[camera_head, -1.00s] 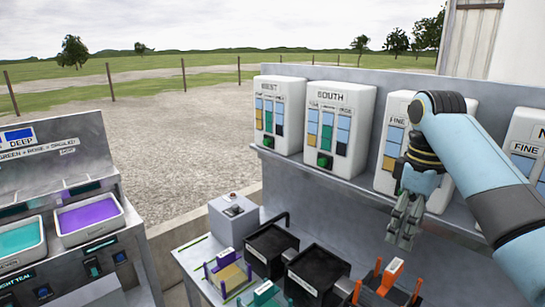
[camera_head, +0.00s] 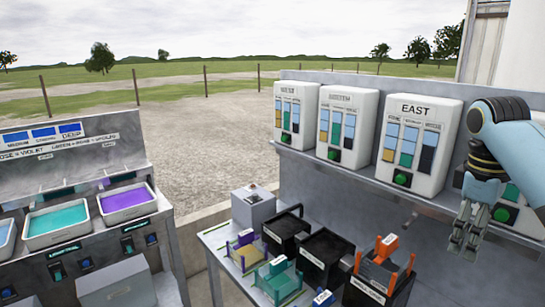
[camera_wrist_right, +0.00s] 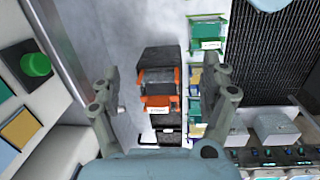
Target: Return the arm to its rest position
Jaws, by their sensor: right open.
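My right gripper (camera_head: 467,240) hangs at the right of the head view, in front of the wall-mounted white dispensers and above the right part of the grey bench. Its fingers point down, open and empty. In the right wrist view the two fingers (camera_wrist_right: 160,98) stand well apart, with an orange-and-black holder (camera_wrist_right: 160,88) seen between them on the bench below, not touched. The same orange holder (camera_head: 380,272) shows in the head view below and left of the gripper. My left gripper is not in view.
White dispensers, among them the EAST one (camera_head: 418,145), stand along a grey back panel. Black bins (camera_head: 325,250), a yellow-purple holder (camera_head: 246,250) and a green holder (camera_head: 277,282) crowd the bench. A left station holds a teal tray (camera_head: 57,220) and a violet tray (camera_head: 127,203).

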